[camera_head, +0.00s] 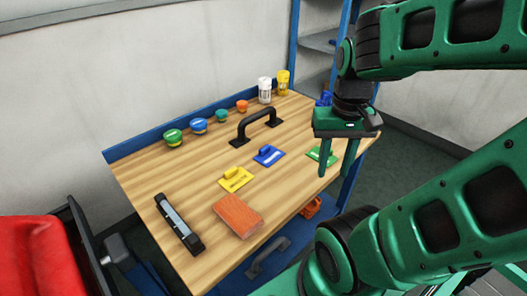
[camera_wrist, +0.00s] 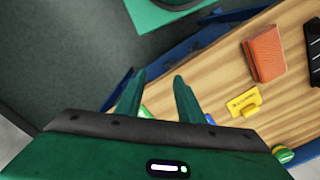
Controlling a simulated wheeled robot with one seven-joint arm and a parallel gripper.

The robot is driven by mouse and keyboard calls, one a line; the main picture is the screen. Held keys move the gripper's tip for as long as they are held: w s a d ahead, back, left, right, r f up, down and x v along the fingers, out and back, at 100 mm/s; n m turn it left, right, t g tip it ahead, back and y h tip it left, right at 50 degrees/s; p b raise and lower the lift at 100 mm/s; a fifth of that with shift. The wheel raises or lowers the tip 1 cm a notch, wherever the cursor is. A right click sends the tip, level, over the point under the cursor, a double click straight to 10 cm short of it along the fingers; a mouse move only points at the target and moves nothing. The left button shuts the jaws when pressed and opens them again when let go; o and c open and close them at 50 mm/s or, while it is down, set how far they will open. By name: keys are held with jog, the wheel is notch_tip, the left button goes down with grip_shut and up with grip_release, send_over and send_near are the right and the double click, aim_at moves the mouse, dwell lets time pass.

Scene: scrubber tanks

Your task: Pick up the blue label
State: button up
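The blue label (camera_head: 268,156) lies flat on the wooden table, a small plate with a raised grip, between a yellow label (camera_head: 235,179) and a green label (camera_head: 322,155). In the wrist view only a sliver of the blue label (camera_wrist: 210,119) shows beside the right finger; the rest is hidden behind my gripper. My gripper (camera_head: 335,172) points down at the table's right side, by the green label and to the right of the blue one. Its two fingers are apart with nothing between them, as the wrist view also shows (camera_wrist: 159,78).
An orange-red brick (camera_head: 238,214) and a black level-like bar (camera_head: 179,224) lie at the front left. A black handle (camera_head: 257,126) stands behind the labels. Several small round containers line the back, with a white bottle (camera_head: 265,90) and a yellow bottle (camera_head: 283,83).

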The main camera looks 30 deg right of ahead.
notch_tip(320, 180, up, 2)
jog(key=m, duration=0.8)
send_over(264, 147)
jog(key=shift+m, duration=0.3)
notch_tip(264, 147, down, 10)
jog(key=shift+s+f, duration=0.1)
grip_shut()
